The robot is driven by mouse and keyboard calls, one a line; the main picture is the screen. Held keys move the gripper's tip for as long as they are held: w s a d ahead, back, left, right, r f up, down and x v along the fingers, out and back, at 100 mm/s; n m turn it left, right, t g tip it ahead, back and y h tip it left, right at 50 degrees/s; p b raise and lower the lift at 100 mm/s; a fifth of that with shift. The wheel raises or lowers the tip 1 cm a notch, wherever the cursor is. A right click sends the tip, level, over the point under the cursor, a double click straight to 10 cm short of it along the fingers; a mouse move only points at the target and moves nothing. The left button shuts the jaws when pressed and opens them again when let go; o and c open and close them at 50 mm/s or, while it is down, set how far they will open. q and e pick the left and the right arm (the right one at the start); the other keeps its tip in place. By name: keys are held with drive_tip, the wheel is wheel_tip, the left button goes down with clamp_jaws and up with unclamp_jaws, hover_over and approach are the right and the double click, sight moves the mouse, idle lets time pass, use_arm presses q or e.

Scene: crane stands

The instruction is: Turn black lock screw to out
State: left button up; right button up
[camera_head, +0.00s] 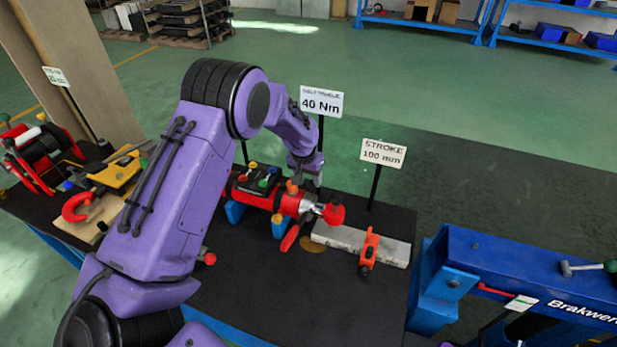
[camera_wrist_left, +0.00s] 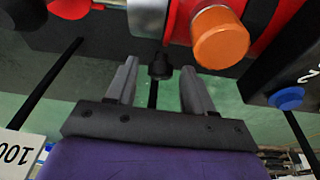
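The black lock screw (camera_wrist_left: 160,66) shows in the left wrist view as a small dark knob below a silver cylinder. My left gripper (camera_wrist_left: 159,72) is open, with its two grey fingers on either side of the screw and visible gaps between; no contact shows. In the head view my left gripper (camera_head: 307,180) is behind the red cylinder unit (camera_head: 289,204), near its silver end. The screw is hidden there. My right gripper is in neither view.
An orange knob (camera_wrist_left: 220,38) and a blue button (camera_wrist_left: 287,98) are close right of the fingers in the wrist view. Sign posts (camera_head: 321,102) and (camera_head: 383,152) stand near the gripper. A grey bar with an orange clamp (camera_head: 369,250) lies right; black tabletop (camera_head: 270,300) in front is clear.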

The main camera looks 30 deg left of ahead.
use_arm(q)
drive_tip(key=shift+r, duration=0.35)
drive_tip(key=b+v, duration=0.3)
drive_tip(key=v, duration=0.7)
drive_tip(key=shift+s+f, duration=0.15)
